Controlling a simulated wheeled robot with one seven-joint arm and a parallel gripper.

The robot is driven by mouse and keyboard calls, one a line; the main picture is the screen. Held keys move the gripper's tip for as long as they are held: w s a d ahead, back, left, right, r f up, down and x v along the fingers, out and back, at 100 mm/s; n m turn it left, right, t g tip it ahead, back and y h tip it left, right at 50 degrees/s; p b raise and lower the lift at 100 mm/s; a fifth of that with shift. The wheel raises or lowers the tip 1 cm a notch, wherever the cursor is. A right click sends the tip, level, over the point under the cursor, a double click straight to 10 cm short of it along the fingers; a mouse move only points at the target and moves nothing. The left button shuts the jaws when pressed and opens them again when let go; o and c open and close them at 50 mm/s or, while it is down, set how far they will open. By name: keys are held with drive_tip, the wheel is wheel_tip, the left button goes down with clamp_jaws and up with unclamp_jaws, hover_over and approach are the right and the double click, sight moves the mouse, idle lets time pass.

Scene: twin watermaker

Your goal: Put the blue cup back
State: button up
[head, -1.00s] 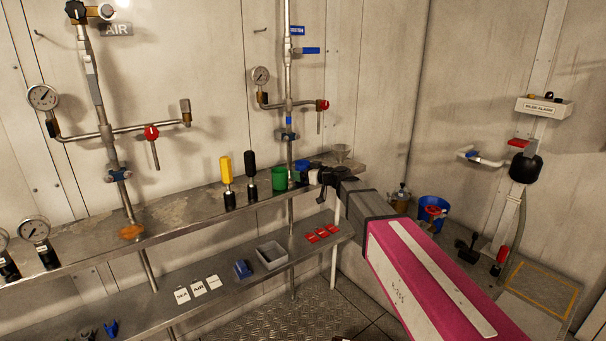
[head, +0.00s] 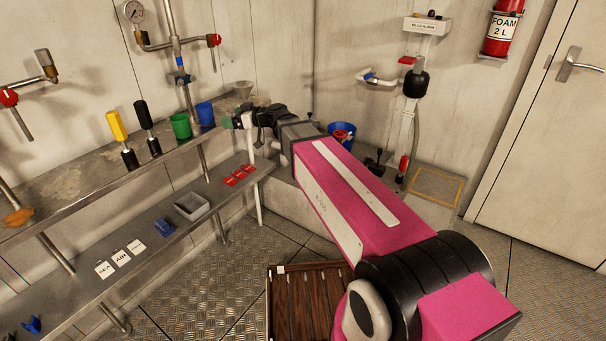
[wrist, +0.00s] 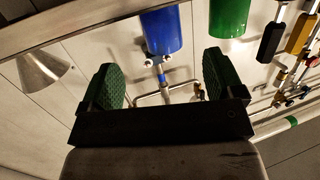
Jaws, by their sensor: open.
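The blue cup (head: 205,114) stands upright on the upper shelf (head: 62,198), just right of the green cup (head: 181,126). My gripper (head: 232,121) is to the right of the blue cup, near the shelf's right end, with a gap between them. In the wrist view, which is upside down, my gripper (wrist: 162,82) has its two green-padded fingers spread with nothing between them. The blue cup (wrist: 161,32) is beyond the fingertips there, and the green cup (wrist: 229,15) is beside it.
A metal funnel (head: 242,92) is at the shelf's right end. Yellow-handled (head: 121,138) and black-handled (head: 147,127) tools stand left of the cups. The lower shelf holds a grey tray (head: 192,206), red tags and white cards. A blue bucket (head: 341,135) stands behind my arm.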

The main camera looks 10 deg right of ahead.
drive_tip(key=s+d+f+m+g+h, duration=0.2)
drive_tip(key=s+d+f+m+h, duration=0.2)
drive_tip(key=d+f, duration=0.5)
drive_tip(key=s+d+f+m+g+h, duration=0.2)
drive_tip(key=s+d+f+m+h, duration=0.2)
drive_tip(key=s+d+f, duration=0.5)
drive_tip(key=s+d+f+m+g+h, duration=0.2)
drive_tip(key=s+d+f+m+h, duration=0.2)
drive_tip(key=d+f, duration=0.5)
drive_tip(key=s+d+h, duration=0.2)
drive_tip(key=d, duration=0.4)
drive_tip(key=shift+s+d+m+g+h, duration=0.2)
drive_tip(key=shift+s+m+g+h, duration=0.1)
drive_tip(key=shift+m+g, duration=0.1)
